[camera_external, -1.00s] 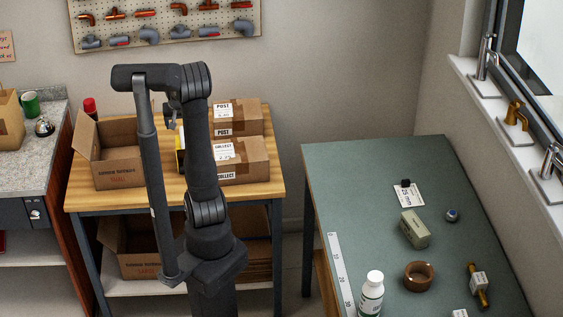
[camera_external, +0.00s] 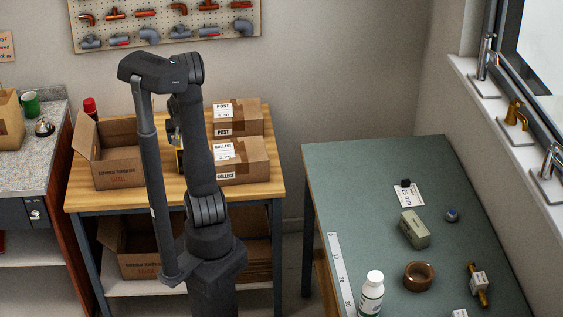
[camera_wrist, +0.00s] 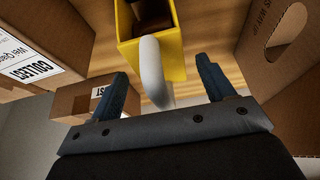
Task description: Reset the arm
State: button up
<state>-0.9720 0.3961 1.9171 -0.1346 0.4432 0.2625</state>
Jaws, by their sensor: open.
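My gripper (camera_wrist: 165,95) shows in the wrist view with its two dark blue fingers spread apart and nothing between them that it grips. A yellow box-like holder (camera_wrist: 180,50) with a white curved part (camera_wrist: 152,68) stands just beyond the fingers, on the wooden bench. In the external view my arm rises in front of the bench, and my gripper is mostly hidden behind it.
Boxes marked POST (camera_external: 236,118) and COLLECT (camera_external: 241,160) stand right of the arm. An open carton (camera_external: 118,165) stands left, close to the arm. The green table (camera_external: 350,170) at right holds a white bottle (camera_external: 371,294), a brown ring (camera_external: 418,275) and small parts.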

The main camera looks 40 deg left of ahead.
jog(key=shift+x, duration=0.95)
jog(key=shift+r, duration=0.1)
jog(key=shift+s+d+r, duration=0.1)
jog(key=shift+s+r, duration=0.05)
jog(key=shift+r, duration=0.3)
jog(key=v, duration=1.1)
jog(key=x, duration=1.2)
notch_tip(320, 180, up, 22)
jog(key=w+d+m+t+h, duration=0.1)
jog(key=w+d+m, duration=0.4)
jog(key=w+d, duration=0.9)
jog(key=d, duration=0.4)
jog(key=shift+w+d+h, duration=0.3)
jog(key=shift+d+h, duration=0.05)
jog(key=shift+h, duration=0.05)
